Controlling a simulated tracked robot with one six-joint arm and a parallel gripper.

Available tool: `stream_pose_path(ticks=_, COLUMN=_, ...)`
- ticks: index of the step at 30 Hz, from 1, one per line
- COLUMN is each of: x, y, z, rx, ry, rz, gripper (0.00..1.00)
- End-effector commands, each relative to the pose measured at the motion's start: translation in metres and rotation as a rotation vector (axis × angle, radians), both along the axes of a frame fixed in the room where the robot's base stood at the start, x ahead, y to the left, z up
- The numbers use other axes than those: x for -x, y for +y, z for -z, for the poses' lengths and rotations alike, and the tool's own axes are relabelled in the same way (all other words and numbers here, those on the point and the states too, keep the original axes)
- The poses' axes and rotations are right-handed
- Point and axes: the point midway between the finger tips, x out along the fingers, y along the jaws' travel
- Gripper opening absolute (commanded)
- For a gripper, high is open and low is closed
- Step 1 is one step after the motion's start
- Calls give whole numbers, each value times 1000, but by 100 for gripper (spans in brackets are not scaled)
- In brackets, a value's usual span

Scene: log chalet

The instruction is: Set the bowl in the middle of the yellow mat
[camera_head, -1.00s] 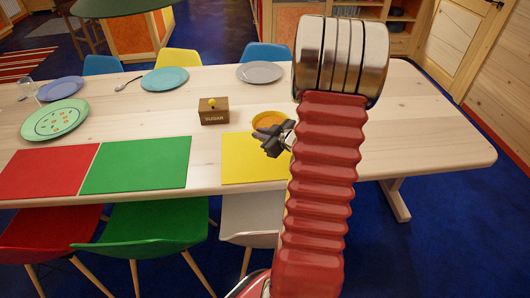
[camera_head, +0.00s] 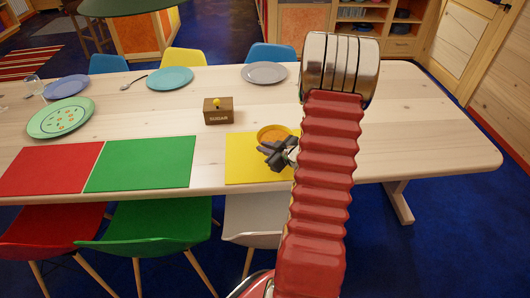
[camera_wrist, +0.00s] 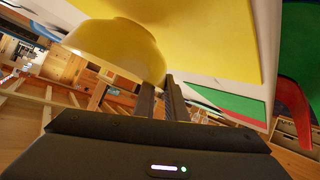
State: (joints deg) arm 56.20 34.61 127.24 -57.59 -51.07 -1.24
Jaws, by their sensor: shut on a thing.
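The yellow bowl (camera_head: 273,132), orange inside, is at the far right part of the yellow mat (camera_head: 243,170) in the head view, overlapping its far edge. My gripper (camera_head: 277,154) is shut on the bowl's near side. In the wrist view the bowl (camera_wrist: 115,48) fills the upper left, and my gripper (camera_wrist: 160,98) has its fingers at the bowl's rim. The mat (camera_wrist: 215,35) shows beside it. The bowl looks about upright; I cannot tell whether it touches the mat. My red arm hides the mat's right side in the head view.
A wooden sugar box (camera_head: 218,111) stands left of the bowl, beyond the mat. The green mat (camera_head: 140,163) and red mat (camera_head: 50,168) lie to the left. Several plates, including a grey one (camera_head: 264,73), stand farther back. The table's right end (camera_head: 430,140) is clear.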

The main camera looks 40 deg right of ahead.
Motion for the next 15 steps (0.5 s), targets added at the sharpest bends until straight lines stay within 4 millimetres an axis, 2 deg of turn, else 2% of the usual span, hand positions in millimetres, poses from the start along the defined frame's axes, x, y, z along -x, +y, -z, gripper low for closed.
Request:
stream_pose_path(ticks=6, x=0, y=0, z=20, rx=0, ry=-1, rz=0, gripper=0)
stream_pose_path(ticks=15, x=0, y=-1, z=22, rx=2, ry=-2, rz=-1, gripper=0)
